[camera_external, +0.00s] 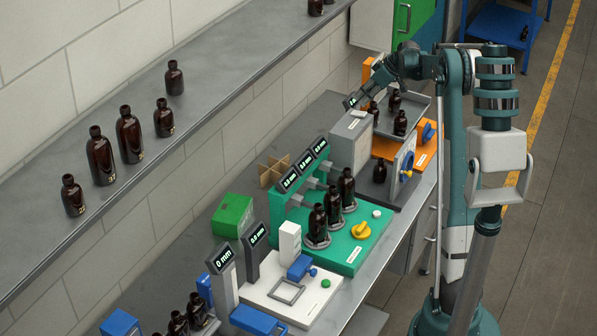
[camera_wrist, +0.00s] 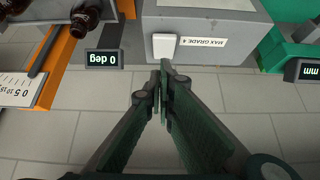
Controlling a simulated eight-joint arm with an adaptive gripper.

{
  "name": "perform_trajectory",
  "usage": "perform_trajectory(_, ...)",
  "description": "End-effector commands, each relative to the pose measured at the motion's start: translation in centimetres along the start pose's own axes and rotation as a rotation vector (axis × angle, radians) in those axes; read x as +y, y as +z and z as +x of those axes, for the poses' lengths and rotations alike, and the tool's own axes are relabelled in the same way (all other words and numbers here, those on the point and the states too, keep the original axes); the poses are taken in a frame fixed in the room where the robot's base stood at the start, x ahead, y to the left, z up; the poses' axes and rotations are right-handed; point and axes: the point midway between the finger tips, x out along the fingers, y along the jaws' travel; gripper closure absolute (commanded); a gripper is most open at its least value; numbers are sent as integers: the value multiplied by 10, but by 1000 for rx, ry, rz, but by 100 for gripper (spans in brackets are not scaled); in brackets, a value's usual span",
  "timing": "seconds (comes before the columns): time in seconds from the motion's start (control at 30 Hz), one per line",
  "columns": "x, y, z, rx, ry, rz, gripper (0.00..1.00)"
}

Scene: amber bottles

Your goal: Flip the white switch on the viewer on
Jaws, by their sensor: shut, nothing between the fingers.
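The viewer is a grey box labelled "MAX GRADE 4" (camera_wrist: 225,27) at the top middle of the wrist view. It appears to be the grey box (camera_external: 345,143) beside the green station in the external view. The white switch (camera_wrist: 164,46) is on the viewer's face, left of its label. Whether it is on or off I cannot tell. My gripper (camera_wrist: 161,77) is shut and empty, its fingertips just below the switch in the wrist view; contact is not clear. In the external view my arm reaches behind the viewer, and the fingertips are hard to make out.
A "0 deg" display (camera_wrist: 103,58) and an orange-edged unit are left of the switch. A green station (camera_external: 352,247) with amber bottles (camera_external: 318,222) stands beside the viewer. Several bottles stand on the grey ledge (camera_external: 225,70). Bare tiled wall (camera_wrist: 230,95) lies below the viewer in the wrist view.

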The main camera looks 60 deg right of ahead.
Motion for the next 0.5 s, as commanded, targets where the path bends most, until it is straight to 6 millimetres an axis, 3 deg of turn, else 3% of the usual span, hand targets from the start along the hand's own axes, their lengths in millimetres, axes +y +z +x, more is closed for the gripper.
perform_trajectory(0.2, 0, 15, 14, 0, 0, 1, 100)
perform_trajectory(0.5, 0, 20, 18, 0, 0, 0, 100)
